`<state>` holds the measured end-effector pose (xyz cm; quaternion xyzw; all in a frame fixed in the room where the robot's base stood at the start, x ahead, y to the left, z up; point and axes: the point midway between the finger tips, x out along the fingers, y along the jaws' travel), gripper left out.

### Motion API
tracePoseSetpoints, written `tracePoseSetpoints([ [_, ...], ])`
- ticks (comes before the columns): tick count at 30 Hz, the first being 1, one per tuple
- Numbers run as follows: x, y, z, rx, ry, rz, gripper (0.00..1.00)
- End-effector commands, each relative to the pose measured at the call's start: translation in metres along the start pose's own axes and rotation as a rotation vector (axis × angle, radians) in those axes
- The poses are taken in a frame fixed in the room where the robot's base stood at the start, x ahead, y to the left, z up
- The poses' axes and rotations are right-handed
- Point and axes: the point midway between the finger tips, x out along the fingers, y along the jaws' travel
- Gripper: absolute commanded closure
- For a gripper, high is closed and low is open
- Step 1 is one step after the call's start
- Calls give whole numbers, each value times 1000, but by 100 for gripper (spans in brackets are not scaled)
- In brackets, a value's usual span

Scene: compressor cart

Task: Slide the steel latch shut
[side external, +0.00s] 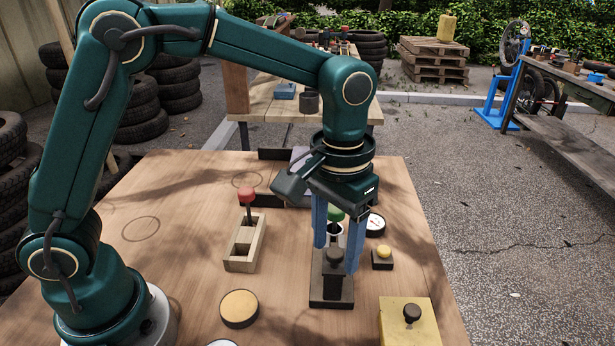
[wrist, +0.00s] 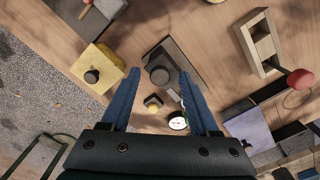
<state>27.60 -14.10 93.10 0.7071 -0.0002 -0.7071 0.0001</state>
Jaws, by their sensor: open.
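What I take for the steel latch is a dark slider with a dark round-topped knob (side external: 333,258) on a long dark base plate (side external: 330,303), in the middle right of the table. My gripper (wrist: 159,73) is open. I cannot tell whether either finger touches the knob.
A yellow box with a black knob (side external: 408,328) and a yellow button (side external: 383,257) stand to the right. A wooden slotted block (side external: 243,246) with a red-knobbed lever stands left. A round gauge (side external: 375,225) and a green-topped item (side external: 336,214) sit close behind the fingers.

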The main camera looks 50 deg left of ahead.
Motion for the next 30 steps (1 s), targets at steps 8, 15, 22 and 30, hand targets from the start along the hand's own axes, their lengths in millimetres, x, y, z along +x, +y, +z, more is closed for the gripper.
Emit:
tracePoseSetpoints([
  [8,0,0,0,0,0,0,100],
  [15,0,0,0,0,0,0,100],
  [22,-1,0,0,0,0,0,100],
  [30,-1,0,0,0,0,0,100],
])
